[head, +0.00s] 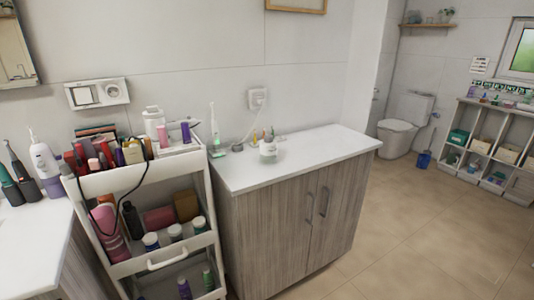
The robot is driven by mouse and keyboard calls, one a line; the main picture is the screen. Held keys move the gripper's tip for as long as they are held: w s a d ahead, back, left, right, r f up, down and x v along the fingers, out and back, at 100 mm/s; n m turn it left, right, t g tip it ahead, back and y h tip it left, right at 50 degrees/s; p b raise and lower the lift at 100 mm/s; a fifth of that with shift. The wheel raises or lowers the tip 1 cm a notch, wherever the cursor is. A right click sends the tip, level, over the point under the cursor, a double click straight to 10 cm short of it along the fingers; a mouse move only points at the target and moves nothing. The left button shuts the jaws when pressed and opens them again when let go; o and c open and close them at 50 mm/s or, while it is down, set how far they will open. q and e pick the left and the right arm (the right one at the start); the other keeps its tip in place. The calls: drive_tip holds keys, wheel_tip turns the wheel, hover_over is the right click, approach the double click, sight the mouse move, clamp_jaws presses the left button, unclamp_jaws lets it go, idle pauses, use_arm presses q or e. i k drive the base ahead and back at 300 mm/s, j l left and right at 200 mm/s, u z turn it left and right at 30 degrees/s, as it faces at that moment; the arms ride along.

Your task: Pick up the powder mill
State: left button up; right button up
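A white cosmetics cart (112,182) stands at the left between two counters. Its top tier is crowded with several small bottles, tubes and boxes in red, purple, white and gold. Its middle shelf holds a pink bottle (107,235), a dark bottle (132,219), a reddish box (159,217), a brown box (186,206) and several capped jars. I cannot tell which item is the powder mill; the cart's items are small and overlap. Neither of my grippers is in view.
A grey wood cabinet (284,232) with a white top stands right of the cart; a white cup (268,147) is on it. A white counter (30,240) is at the left. A toilet (405,125) and shelf unit (490,150) stand farther back. The tiled floor (430,230) at right is clear.

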sight(268, 151)
drive_tip(key=i+l+u, duration=0.15)
drive_tip(key=i+l, duration=0.15)
drive_tip(key=i+l+u, duration=0.15)
drive_tip(key=l, duration=0.25)
drive_tip(key=i+l+u, duration=0.15)
drive_tip(key=i+l, duration=0.2)
drive_tip(key=i+l+u, duration=0.15)
drive_tip(key=l, duration=0.35)
